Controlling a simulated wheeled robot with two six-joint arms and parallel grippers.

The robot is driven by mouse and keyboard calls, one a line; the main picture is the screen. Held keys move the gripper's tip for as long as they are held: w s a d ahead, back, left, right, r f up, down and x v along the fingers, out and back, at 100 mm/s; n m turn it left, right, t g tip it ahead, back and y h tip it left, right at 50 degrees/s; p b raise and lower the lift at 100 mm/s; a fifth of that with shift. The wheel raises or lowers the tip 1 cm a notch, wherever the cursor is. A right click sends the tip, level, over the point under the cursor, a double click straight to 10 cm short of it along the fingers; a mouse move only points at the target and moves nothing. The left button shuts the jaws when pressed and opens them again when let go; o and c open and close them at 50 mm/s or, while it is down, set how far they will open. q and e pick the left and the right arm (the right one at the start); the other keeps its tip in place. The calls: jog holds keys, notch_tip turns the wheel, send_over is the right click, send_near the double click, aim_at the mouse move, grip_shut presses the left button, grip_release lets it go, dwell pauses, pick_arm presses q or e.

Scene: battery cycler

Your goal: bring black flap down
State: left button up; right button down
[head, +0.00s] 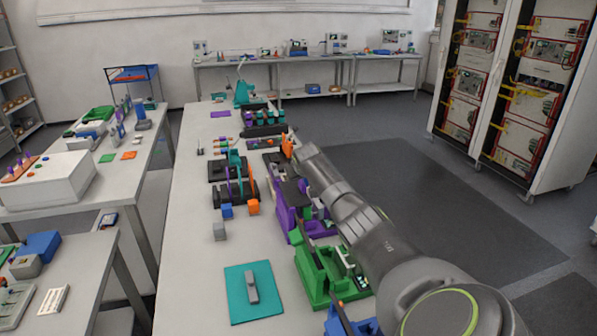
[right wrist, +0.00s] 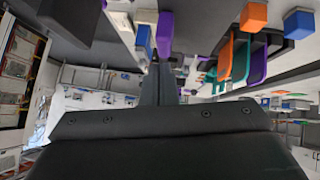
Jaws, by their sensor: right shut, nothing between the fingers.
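A purple fixture (head: 283,216) stands along the right edge of the long bench in the head view. A dark panel (head: 291,193), which looks like the black flap, shows at its top and seems raised; its exact tilt is unclear. My right arm reaches over from the lower right, just beside the fixture. Its gripper is hard to separate from the dark parts there. In the right wrist view my right gripper (right wrist: 160,72) is shut and empty, with purple parts just beyond its tips. Contact with the flap cannot be told. My left gripper is out of view.
A green fixture (head: 312,277) stands nearer on the bench, partly behind my arm. An orange cube (head: 253,207) and a blue cube (head: 227,211) sit left of the purple fixture. A teal mat (head: 238,306) lies in front. The bench's left strip is mostly clear.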

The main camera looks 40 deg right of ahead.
jog(key=shift+s+d+f, duration=0.3)
jog(key=shift+d+f, duration=0.25)
jog(key=shift+s+f, duration=0.1)
dwell(0.3)
jog(key=s+a+r, duration=0.1)
jog(key=s+r, duration=0.2)
jog(key=r, duration=0.2)
jog(key=s+a+r+p, duration=0.1)
jog(key=s+a+r, duration=0.1)
jog(key=r, duration=0.4)
jog(key=shift+s+a+r, duration=0.25)
jog(key=shift+s, duration=0.25)
dwell(0.6)
